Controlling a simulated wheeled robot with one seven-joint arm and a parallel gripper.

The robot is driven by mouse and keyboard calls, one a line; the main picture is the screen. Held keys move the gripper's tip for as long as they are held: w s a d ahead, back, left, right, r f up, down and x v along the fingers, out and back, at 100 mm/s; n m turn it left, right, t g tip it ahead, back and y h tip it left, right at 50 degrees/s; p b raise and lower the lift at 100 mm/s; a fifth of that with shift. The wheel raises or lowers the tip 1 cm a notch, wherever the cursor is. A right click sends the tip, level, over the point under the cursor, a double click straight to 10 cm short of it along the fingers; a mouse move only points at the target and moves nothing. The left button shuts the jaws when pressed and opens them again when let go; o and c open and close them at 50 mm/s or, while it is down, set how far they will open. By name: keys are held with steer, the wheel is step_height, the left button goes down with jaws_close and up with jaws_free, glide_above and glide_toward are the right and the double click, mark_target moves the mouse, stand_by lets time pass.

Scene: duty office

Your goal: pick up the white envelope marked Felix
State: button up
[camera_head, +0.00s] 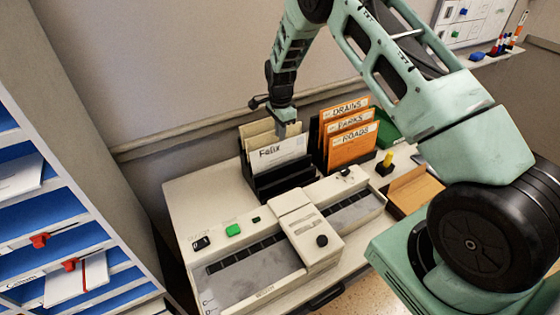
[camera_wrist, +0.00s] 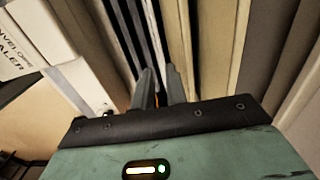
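The white envelope marked Felix (camera_head: 278,152) stands upright in the front of a black slotted rack (camera_head: 282,183), its name facing the head camera. Tan envelopes (camera_head: 257,130) stand behind it. My gripper (camera_head: 289,132) points down at the top edge of the Felix envelope, right of the name, and covers a little of it. Black rack dividers lie beyond the left finger and pale upright edges (camera_wrist: 180,45) beyond the right one.
A second rack to the right holds orange envelopes (camera_head: 350,145) marked DRAINS, PARKS and ROADS. A beige machine (camera_head: 250,272) with a green button fills the table front. A yellow-topped stamp (camera_head: 388,159) stands at the right. Blue shelves (camera_head: 50,218) stand at the left.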

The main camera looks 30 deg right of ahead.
mark_target(279, 143)
step_height(279, 143, down, 6)
steer(key=b, duration=0.2)
steer(key=shift+w+a+r+b, duration=0.1)
steer(key=shift+a+r+b, duration=0.1)
steer(key=shift+b, duration=0.1)
steer(key=shift+c, duration=0.3)
steer(key=shift+r, duration=0.1)
jaws_close()
steer(key=shift+r, duration=0.1)
